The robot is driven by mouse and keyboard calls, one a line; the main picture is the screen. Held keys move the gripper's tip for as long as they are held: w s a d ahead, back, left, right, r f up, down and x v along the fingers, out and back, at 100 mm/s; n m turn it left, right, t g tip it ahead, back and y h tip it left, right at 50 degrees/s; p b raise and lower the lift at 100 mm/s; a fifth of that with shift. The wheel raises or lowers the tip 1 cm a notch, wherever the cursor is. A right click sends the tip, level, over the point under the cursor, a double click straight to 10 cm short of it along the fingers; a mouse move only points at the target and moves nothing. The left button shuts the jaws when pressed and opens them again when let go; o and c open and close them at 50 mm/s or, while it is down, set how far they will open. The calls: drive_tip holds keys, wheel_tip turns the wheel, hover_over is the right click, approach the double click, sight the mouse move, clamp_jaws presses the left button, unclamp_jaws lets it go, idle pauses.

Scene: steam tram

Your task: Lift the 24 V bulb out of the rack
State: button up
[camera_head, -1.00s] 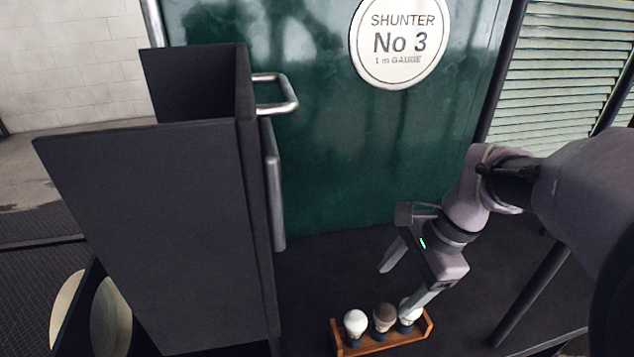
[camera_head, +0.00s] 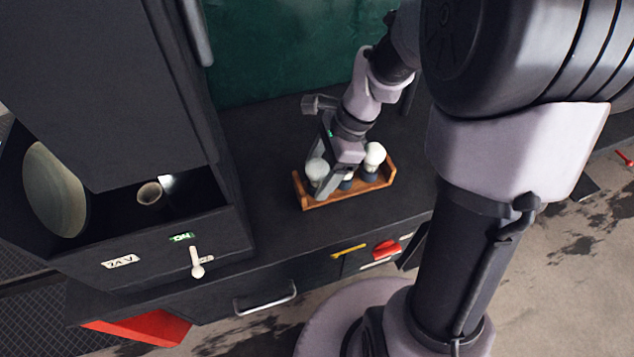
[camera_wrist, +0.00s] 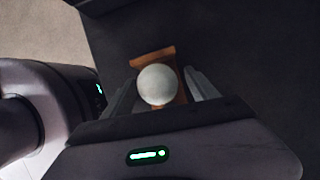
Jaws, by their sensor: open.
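The wooden rack (camera_head: 345,198) stands on the dark deck and holds the bulbs upright. A white bulb (camera_head: 317,168) is at its left end and another white bulb (camera_head: 374,155) at its right end. The middle bulb is mostly hidden by my gripper. No marking is readable on any bulb, so I cannot tell which is 24 V. My gripper (camera_head: 324,180) is open over the left part of the rack. In the wrist view one white bulb (camera_wrist: 156,84) lies between the open fingers, with the rack's brown end (camera_wrist: 153,57) beyond it.
A dark housing (camera_head: 225,235) with a label, a small lever (camera_head: 196,262) and an open top stands left of the rack. The green wall (camera_head: 270,60) rises behind. Deck right of the rack is clear.

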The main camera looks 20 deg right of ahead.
drive_tip(key=shift+x, duration=0.8)
drive_tip(key=shift+d+r, duration=0.1)
drive_tip(key=shift+r, duration=0.1)
drive_tip(key=shift+c, duration=0.2)
drive_tip(key=c, duration=1.4)
drive_tip(key=shift+r, duration=0.1)
